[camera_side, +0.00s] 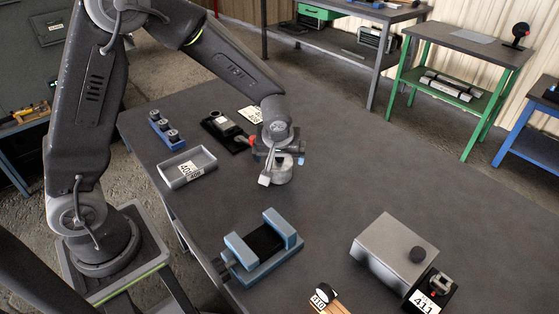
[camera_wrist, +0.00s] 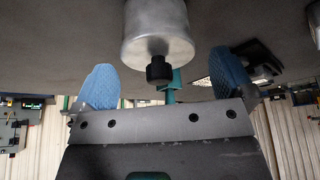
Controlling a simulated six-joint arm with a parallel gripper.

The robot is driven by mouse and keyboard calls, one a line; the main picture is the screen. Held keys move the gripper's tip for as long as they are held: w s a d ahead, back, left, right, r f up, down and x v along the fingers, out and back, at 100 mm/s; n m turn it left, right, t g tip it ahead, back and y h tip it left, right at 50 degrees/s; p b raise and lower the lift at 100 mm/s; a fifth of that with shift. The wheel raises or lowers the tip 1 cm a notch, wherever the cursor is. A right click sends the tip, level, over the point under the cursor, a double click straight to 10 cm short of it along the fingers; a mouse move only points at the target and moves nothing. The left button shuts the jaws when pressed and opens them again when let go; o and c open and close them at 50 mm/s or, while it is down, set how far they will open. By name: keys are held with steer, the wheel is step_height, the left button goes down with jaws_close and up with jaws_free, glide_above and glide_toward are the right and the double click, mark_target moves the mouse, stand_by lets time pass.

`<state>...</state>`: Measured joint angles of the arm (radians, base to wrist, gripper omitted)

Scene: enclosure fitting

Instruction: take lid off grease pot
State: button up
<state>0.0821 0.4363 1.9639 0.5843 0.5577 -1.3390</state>
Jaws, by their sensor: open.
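The grease pot is a silver metal cylinder (camera_wrist: 156,32) that fills the top middle of the wrist view. Its lid carries a short black knob (camera_wrist: 158,70), which points toward me. In the side view the pot (camera_side: 284,174) stands on the table, partly hidden by my gripper (camera_side: 272,162). My gripper (camera_wrist: 163,80) also shows in the wrist view, with blue pads to the left and right of the knob. The jaws are open, with a gap on both sides of the knob and nothing between them gripped. The seam between lid and pot cannot be made out.
Left of the pot are a black fixture (camera_side: 226,129), a grey tray (camera_side: 201,157) and a blue rack (camera_side: 163,132). A blue vise (camera_side: 254,273) and a grey box (camera_side: 392,243) stand nearer the camera. The table (camera_side: 400,160) is clear right of the pot.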

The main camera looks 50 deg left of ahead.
steer(key=c, duration=1)
steer(key=shift+r, duration=0.1)
